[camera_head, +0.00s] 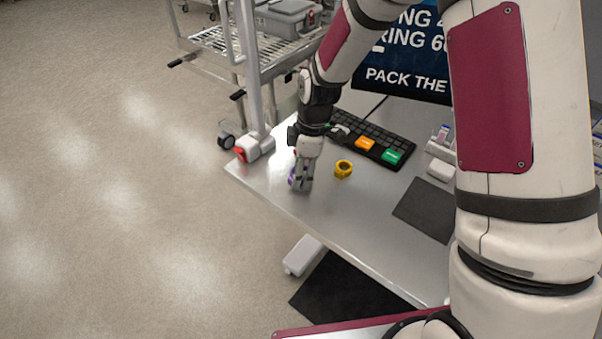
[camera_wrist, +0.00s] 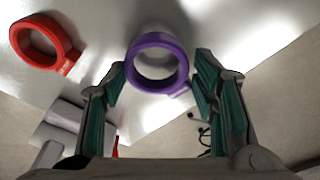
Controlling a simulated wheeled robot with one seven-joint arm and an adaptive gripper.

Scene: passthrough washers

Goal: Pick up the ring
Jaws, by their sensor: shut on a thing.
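A purple ring (camera_wrist: 157,87) with a small tab sits between my fingertips in the wrist view. My gripper (camera_wrist: 160,70) is shut on it, one finger on each side. In the head view my gripper (camera_head: 301,182) is low at the left part of the grey table, and bits of the purple ring show around its fingers. A red ring (camera_wrist: 66,59) lies left of the purple one in the wrist view. A yellow ring (camera_head: 344,169) lies on the table just right of my gripper in the head view. I cannot tell whether the purple ring touches the table.
A black keyboard (camera_head: 372,137) with orange and green keys lies behind the yellow ring. A dark mat (camera_head: 424,208) lies to the right. A white post foot (camera_head: 259,149) with a red part stands at the table's left corner. The table's front middle is clear.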

